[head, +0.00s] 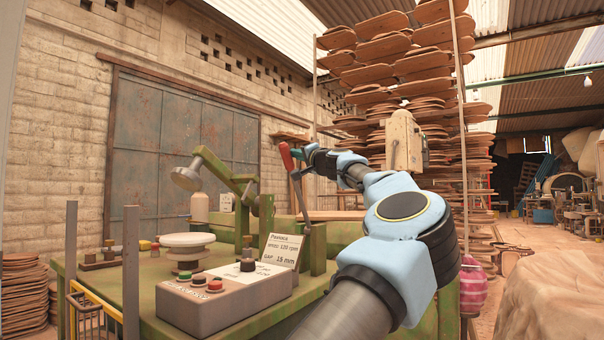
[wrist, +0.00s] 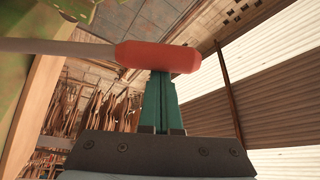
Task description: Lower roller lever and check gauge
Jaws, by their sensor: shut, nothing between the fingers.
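The lever is a grey rod with a red handle (head: 286,157) at its top, standing upright and slightly tilted on the green machine. In the wrist view the red handle (wrist: 158,57) lies across the tips of my gripper (wrist: 161,76), with its grey rod running left. My teal fingers are together with nothing between them. In the head view my gripper (head: 299,154) is just right of the handle, at its height; I cannot tell whether they touch. No gauge face can be read; a round grey head (head: 186,179) on a green arm faces away.
A control box (head: 226,293) with coloured buttons stands on the green bench, with a card (head: 280,252) reading GAP 15 mm behind it. A pale round turntable (head: 187,240) is left of the card. Grey posts (head: 131,270) rise at the front left. Stacked boards fill the back.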

